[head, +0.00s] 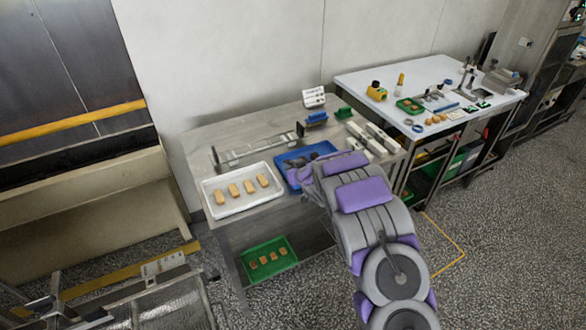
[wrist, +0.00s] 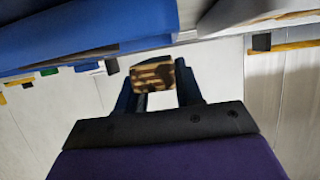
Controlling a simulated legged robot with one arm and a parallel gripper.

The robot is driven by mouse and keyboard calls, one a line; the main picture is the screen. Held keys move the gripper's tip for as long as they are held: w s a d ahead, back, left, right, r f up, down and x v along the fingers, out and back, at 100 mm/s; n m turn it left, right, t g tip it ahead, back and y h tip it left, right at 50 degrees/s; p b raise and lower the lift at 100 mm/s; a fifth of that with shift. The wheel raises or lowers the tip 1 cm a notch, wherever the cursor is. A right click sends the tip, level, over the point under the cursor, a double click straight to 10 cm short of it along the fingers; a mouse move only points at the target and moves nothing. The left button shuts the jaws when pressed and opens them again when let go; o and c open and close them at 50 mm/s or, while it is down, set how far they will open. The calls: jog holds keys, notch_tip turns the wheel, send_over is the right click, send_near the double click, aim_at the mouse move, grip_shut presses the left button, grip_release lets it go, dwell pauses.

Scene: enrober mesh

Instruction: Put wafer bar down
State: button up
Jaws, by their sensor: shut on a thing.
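My gripper (wrist: 158,92) is shut on a wafer bar (wrist: 153,75), a tan piece with dark markings between the two dark fingers in the wrist view. In the head view my arm reaches over the steel table to the blue tray (head: 282,165); the arm hides the held bar and part of this tray. A white tray (head: 211,211) with several tan bars (head: 249,186) in it stands left of the blue tray. In the wrist view a large blue surface (wrist: 70,35) fills the upper left, apart from the bar.
A green tray (head: 245,272) with small bars lies on the lower shelf. A metal rail frame (head: 255,152) stands behind the trays. Light blocks (head: 373,138) and a small sign (head: 314,97) are at the back right. A second white-topped table (head: 430,75) stands to the right.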

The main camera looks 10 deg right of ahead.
jog(key=shift+w+d, duration=0.2)
jog(key=shift+w, duration=0.4)
jog(key=shift+w+d, duration=0.15)
jog(key=shift+w, duration=0.45)
jog(key=shift+w+d+f+b, duration=0.1)
jog(key=shift+w+f+b, duration=0.15)
jog(key=shift+f, duration=0.65)
jog(key=shift+w+d+f+b, duration=0.15)
jog(key=shift+w+f, duration=0.15)
jog(key=shift+f, duration=0.55)
jog(key=shift+r, duration=0.1)
jog(key=o, duration=0.4)
jog(key=shift+f, duration=0.2)
jog(key=shift+c, duration=0.2)
jog(key=o, duration=0.4)
jog(key=shift+o, duration=0.2)
jog(key=shift+f+b, duration=0.1)
jog(key=shift+b, duration=0.4)
